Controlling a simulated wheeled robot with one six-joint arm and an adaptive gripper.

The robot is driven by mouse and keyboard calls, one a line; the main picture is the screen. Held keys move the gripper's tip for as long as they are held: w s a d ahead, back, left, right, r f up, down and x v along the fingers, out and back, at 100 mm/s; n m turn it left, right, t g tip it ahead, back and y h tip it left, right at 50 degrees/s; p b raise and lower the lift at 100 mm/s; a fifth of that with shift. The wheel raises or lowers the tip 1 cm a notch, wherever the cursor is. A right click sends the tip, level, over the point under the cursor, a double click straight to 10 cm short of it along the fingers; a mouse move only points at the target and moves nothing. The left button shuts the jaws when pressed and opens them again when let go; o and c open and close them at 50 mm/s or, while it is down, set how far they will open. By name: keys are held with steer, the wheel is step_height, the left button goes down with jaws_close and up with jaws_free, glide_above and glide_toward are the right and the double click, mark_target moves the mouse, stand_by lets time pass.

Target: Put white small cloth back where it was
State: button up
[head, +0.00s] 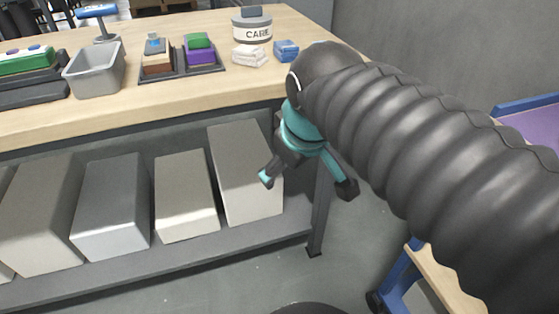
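A small white folded cloth (249,56) lies on the wooden workbench (200,104), in front of a round tin lettered "CARE" (252,27). My gripper (308,184) hangs in front of the bench's front edge, below the tabletop and to the right of the cloth. Its two fingers are spread apart with nothing between them. The cloth is clear of the gripper. Part of the bench's right end is hidden behind my arm.
A blue small item (286,50) sits just right of the cloth. A dark tray (180,72) with coloured blocks and a grey bin (95,72) stand to the left. Pale boxes (187,195) fill the lower shelf. A blue-framed cart (400,275) stands at right.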

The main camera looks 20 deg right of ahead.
steer(key=s+f+m, duration=0.4)
steer(key=f, duration=0.2)
steer(key=shift+f, duration=0.15)
steer(key=shift+s, duration=0.1)
stand_by(1.1)
